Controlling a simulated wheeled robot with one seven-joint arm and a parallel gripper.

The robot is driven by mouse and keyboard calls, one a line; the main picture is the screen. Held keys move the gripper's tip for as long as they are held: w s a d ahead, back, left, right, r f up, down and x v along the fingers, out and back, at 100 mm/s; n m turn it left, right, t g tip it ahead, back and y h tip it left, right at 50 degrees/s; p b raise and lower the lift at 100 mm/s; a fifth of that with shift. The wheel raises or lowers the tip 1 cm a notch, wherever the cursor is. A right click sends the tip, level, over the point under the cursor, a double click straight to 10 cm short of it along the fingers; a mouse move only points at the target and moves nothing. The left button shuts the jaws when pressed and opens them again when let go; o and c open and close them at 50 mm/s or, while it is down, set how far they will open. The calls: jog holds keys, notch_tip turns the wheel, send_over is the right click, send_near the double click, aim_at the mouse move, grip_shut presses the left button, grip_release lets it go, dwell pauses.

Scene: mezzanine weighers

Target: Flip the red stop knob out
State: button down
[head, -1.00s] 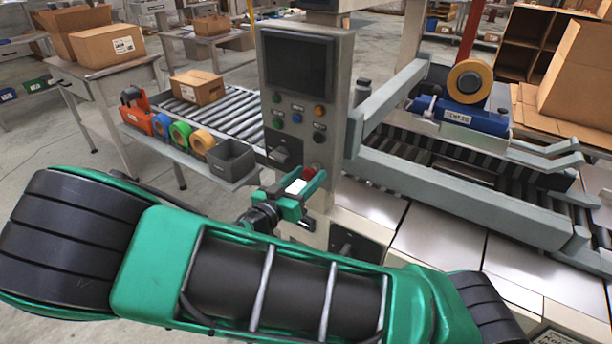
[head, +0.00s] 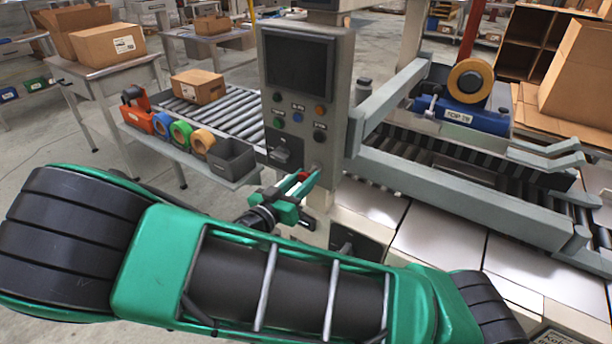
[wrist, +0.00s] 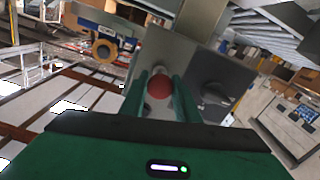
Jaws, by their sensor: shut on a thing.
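The red stop knob (wrist: 159,87) is round and sits between the two green fingers of my gripper (wrist: 160,97) in the wrist view. In the head view my gripper (head: 302,188) is at the lower part of the grey control panel (head: 298,146). A bit of the red knob (head: 303,177) shows between the fingers there. The fingers are shut on the knob, one on each side. The fingers hide most of the knob in the head view, and how far it stands out from the panel cannot be told.
A black switch (head: 279,155) sits on the panel just left of my gripper, with several coloured buttons above. A grey bin (head: 231,160) and tape rolls (head: 181,133) stand on a shelf to the left. A case sealer (head: 470,115) stands to the right.

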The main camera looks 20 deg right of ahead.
jog(key=shift+a, duration=0.15)
jog(key=c, duration=1.3)
grip_release()
jog(key=shift+s, duration=0.1)
jog(key=shift+c, duration=0.2)
jog(key=v, duration=1)
jog(key=shift+s+a, duration=0.2)
jog(key=shift+a, duration=0.1)
jog(key=shift+d, duration=0.1)
